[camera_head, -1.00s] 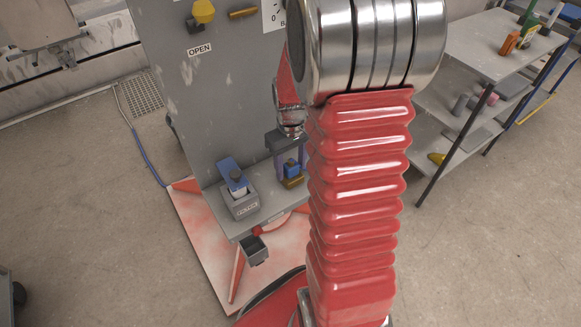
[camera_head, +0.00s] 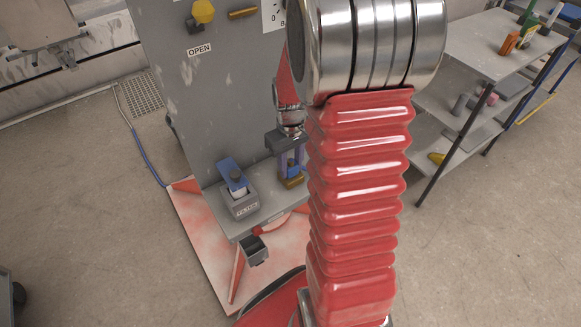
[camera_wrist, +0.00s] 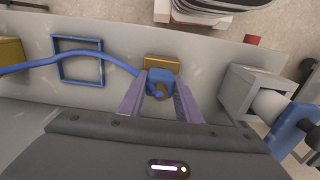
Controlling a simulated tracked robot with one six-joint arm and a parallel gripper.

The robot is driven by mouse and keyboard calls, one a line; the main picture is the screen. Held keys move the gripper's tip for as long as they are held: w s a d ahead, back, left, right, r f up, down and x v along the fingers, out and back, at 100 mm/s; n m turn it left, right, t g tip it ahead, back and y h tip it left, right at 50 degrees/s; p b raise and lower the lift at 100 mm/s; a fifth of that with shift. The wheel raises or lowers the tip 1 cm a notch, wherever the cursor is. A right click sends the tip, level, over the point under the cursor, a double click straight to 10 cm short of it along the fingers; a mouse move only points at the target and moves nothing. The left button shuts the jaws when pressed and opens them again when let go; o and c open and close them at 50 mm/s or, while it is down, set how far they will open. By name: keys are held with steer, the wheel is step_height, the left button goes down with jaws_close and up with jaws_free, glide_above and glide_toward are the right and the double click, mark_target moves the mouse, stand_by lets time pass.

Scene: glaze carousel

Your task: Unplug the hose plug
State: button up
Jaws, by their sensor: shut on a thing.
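The blue hose plug (camera_wrist: 159,84) sits between the two purple fingers of my gripper (camera_wrist: 160,95) in the wrist view. My gripper is shut on it. The plug is right at the ochre socket block (camera_wrist: 161,64); I cannot tell whether it is still seated. A blue hose (camera_wrist: 100,57) runs left from the plug. In the head view my gripper (camera_head: 291,166) points down at the socket block (camera_head: 291,183) on the grey shelf, partly hidden by my red arm.
A grey filter box (camera_head: 243,206) with a blue lever (camera_head: 232,174) stands left of my gripper. A blue square frame (camera_wrist: 78,61) lies on the grey surface beside the hose. A small dark bin (camera_head: 255,249) hangs at the shelf's front. A shelf rack (camera_head: 492,50) stands at the right.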

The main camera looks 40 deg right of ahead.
mark_target(291, 160)
steer(key=shift+r, duration=0.65)
jaws_close()
steer(key=shift+r, duration=0.35)
steer(key=shift+r, duration=0.35)
steer(key=shift+r, duration=0.7)
steer(key=shift+r, duration=0.35)
steer(key=shift+r, duration=0.6)
